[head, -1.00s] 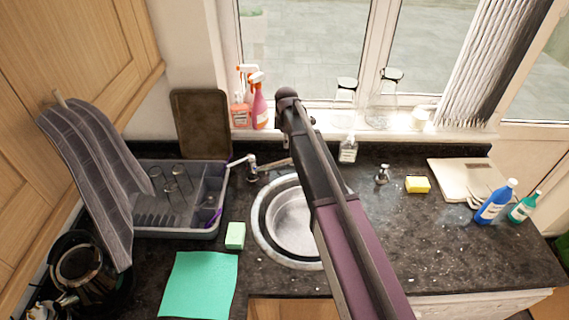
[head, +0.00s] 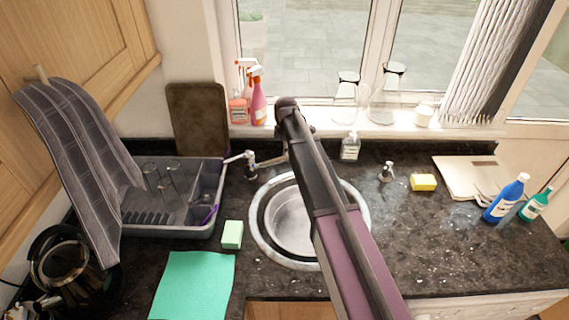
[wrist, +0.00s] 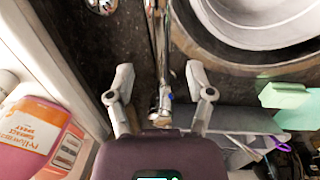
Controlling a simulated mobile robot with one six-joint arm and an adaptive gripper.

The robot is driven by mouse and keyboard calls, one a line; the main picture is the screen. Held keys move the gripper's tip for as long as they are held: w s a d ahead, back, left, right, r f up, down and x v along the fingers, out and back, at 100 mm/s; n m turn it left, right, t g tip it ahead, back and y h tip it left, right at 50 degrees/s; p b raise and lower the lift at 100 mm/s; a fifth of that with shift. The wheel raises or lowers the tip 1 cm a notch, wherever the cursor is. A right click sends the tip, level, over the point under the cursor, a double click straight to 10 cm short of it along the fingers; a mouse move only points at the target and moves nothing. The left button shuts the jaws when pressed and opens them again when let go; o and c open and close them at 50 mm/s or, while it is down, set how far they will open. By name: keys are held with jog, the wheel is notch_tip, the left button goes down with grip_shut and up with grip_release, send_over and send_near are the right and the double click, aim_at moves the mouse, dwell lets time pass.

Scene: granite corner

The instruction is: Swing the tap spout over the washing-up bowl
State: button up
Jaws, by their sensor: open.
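The chrome tap (head: 250,165) stands at the back left of the round sink. Its spout points right along the back of the sink, clear of the bowl, and is partly hidden by my arm. In the wrist view the spout (wrist: 157,45) runs up the picture between the two open fingers of my gripper (wrist: 160,80), with no clear contact. My gripper is hidden in the head view. The round silver washing-up bowl (head: 285,222) sits inside the sink rim; my arm covers its right side. It also shows at the upper right of the wrist view (wrist: 265,12).
Spray bottles (head: 258,100) and glass jars (head: 347,95) stand on the sill behind. A soap bottle (head: 350,147) is right of my arm. A grey dish rack (head: 170,231) with glasses is at left. A green sponge (head: 232,235) lies beside the sink.

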aim_at(286, 159)
jog(key=shift+w+f+b, duration=0.15)
jog(key=shift+f+b, duration=1.25)
jog(key=shift+f, duration=0.15)
jog(key=shift+w+f+b, duration=0.15)
jog(key=shift+f+b, duration=1.2)
jog(key=shift+f, duration=0.15)
